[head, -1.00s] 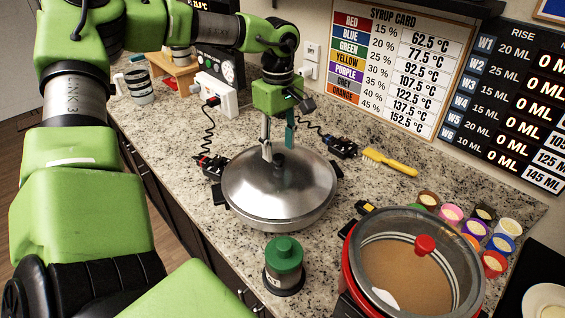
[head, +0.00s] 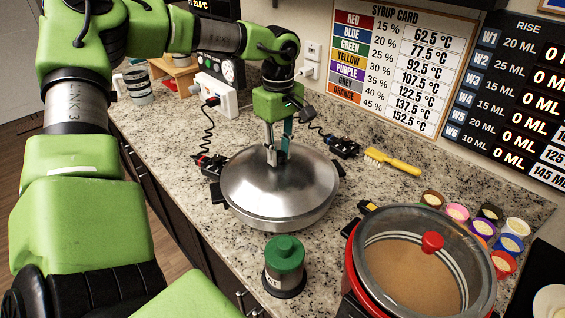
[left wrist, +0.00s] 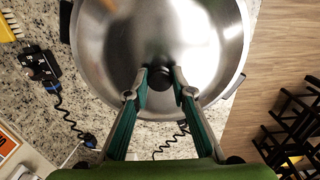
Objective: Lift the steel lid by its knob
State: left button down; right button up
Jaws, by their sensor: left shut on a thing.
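The round steel lid (head: 265,195) sits on a steel pot with dark side handles in the middle of the counter; no gap between lid and pot is visible. In the left wrist view the shiny lid (left wrist: 205,40) fills the upper middle. Its dark knob (left wrist: 159,76) lies between the fingertips there. My left gripper (head: 277,156) comes down from above and is shut on the knob, its fingers hiding much of it in the head view. The fingers also show in the left wrist view (left wrist: 159,80). My right gripper is not in view.
A green-topped canister (head: 285,265) stands in front of the pot. A red pot with a glass lid (head: 415,270) and several small colored cups (head: 480,228) are at the right. A yellow brush (head: 392,162) and black cabled boxes (head: 341,146) lie behind.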

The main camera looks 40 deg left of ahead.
pick_arm(q)
jog(key=shift+w+r+p, duration=0.1)
jog(key=shift+r+p, duration=0.25)
jog(key=shift+r, duration=0.45)
jog(key=shift+r+p, duration=1.3)
jog(key=shift+r, duration=1.45)
